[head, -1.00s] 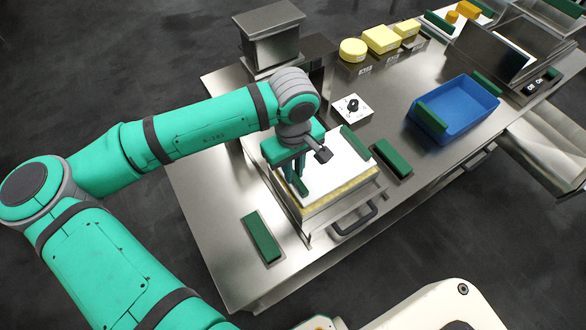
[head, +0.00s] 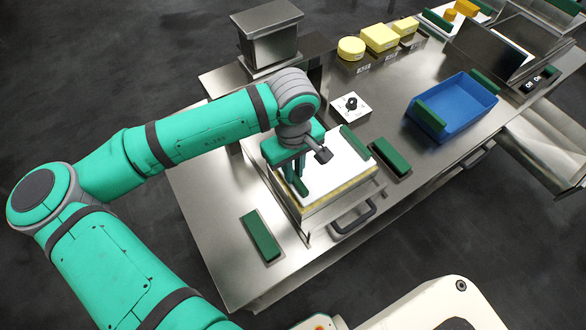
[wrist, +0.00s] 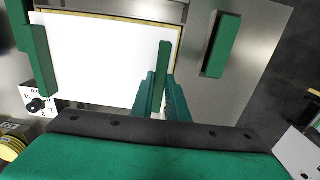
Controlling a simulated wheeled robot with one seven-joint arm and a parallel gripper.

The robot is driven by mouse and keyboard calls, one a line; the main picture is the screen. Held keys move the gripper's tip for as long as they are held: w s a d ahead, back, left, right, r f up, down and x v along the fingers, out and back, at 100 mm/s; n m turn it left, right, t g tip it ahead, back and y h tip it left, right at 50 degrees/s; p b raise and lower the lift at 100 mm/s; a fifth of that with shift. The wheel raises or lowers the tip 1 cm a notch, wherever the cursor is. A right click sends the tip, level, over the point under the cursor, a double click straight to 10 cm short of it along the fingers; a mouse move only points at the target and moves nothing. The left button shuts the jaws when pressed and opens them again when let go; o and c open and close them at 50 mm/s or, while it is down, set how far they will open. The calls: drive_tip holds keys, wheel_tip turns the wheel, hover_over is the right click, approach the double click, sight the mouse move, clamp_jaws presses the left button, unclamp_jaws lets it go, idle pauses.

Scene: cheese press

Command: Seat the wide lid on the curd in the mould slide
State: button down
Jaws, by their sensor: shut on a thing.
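The wide lid is a white plate (head: 346,165) with a raised green handle at each end. It lies over the yellow curd (head: 352,190) in the steel mould slide (head: 312,217). My gripper (head: 299,180) is shut on the lid's left-hand green handle. In the wrist view, the lid (wrist: 95,60) fills the left half, and my fingers (wrist: 163,98) straddle the handle (wrist: 162,72). A thin yellow rim of curd shows along the lid's edges. The lid looks roughly level; whether it touches the curd all over cannot be told.
Green bars lie on the steel bench left (head: 262,237) and right (head: 391,158) of the slide. A dark pull handle (head: 353,218) is at the slide's front. A dial box (head: 352,107), blue tub (head: 455,106) and yellow cheeses (head: 381,40) stand further back. A steel block (head: 270,35) rises behind.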

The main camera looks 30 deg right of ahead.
drive_tip(key=shift+w+a+f, duration=0.1)
drive_tip(key=shift+w+f, duration=0.05)
drive_tip(key=shift+f, duration=0.35)
idle(0.4)
drive_tip(key=shift+f, duration=0.35)
idle(0.8)
drive_tip(key=c, duration=1.6)
unclamp_jaws()
drive_tip(key=shift+c, duration=0.2)
wheel_tip(320, 180, up, 11)
drive_tip(key=shift+f, duration=0.1)
